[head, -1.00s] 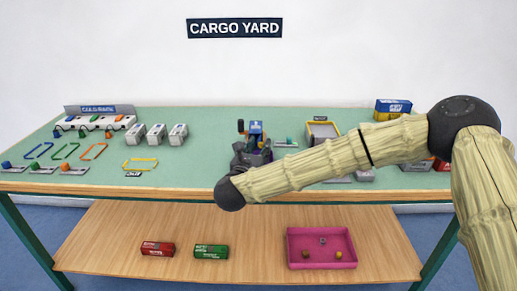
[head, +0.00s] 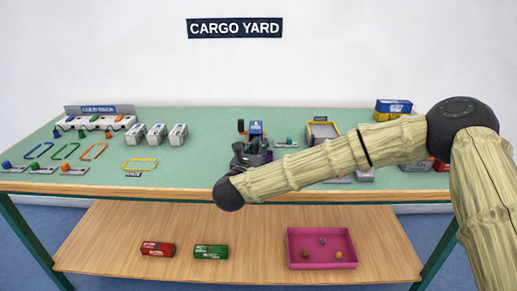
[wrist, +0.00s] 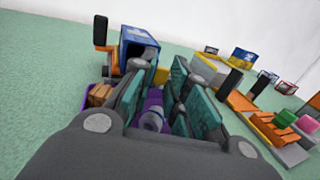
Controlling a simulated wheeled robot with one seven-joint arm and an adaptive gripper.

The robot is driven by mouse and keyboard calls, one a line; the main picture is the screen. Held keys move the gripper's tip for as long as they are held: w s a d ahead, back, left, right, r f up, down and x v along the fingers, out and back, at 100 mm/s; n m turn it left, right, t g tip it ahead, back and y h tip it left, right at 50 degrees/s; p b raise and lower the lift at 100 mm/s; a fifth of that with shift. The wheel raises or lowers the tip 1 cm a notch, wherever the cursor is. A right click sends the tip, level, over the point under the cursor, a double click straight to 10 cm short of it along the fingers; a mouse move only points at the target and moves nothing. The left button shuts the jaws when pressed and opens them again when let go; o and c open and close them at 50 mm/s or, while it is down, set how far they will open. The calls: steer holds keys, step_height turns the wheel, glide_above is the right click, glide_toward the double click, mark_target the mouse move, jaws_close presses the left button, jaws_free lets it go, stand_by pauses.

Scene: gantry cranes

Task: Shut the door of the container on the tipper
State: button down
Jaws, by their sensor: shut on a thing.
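The tipper stands near the middle of the table, largely hidden behind my gripper and wrist. A blue box-shaped container (head: 255,129) with an open-looking end shows there; it is also in the wrist view (wrist: 138,50). A dark upright piece with orange (wrist: 101,32) stands to its left. My gripper (wrist: 155,95) is low in front of the blue container, its dark fingers with teal faces around a purple piece (wrist: 152,100). It is shut on that piece; whether this is the container's door I cannot tell. A little purple also shows beside the gripper in the head view (head: 268,157).
Three white boxes (head: 157,134) and coloured frames stand left. A grey bin with a yellow rim (head: 322,131) is behind my arm, and a small green block (wrist: 284,118) lies on a stand right of the gripper. A pink tray (head: 322,264) is on the lower shelf.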

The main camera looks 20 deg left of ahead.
steer(key=shift+a+h, duration=0.15)
steer(key=shift+h, duration=0.15)
steer(key=shift+a+f+m+g+h+b, duration=0.15)
steer(key=shift+a+m+h+b, duration=0.2)
steer(key=shift+m+h, duration=0.45)
steer(key=shift+a+m+g+h+b, duration=0.15)
steer(key=shift+a+m+h+b, duration=0.15)
steer(key=shift+m+h, duration=0.5)
steer(key=h, duration=0.1)
steer(key=a+m+g+h+b, duration=0.1)
steer(key=h, duration=0.1)
steer(key=shift+m, duration=0.3)
steer(key=m+h+b, duration=0.1)
steer(key=m+g+h+b, duration=0.1)
steer(key=b, duration=0.1)
steer(key=a+g+h+b, duration=0.1)
steer(key=h, duration=0.1)
steer(key=shift+w+m, duration=0.3)
steer(key=shift+m, duration=0.1)
steer(key=shift+w+a+m+g+h+b, duration=0.15)
steer(key=shift+m+g+h+b, duration=0.35)
steer(key=shift+b, duration=0.5)
steer(key=shift+g+h, duration=0.3)
steer(key=c, duration=1.4)
jaws_free()
steer(key=shift+c, duration=0.2)
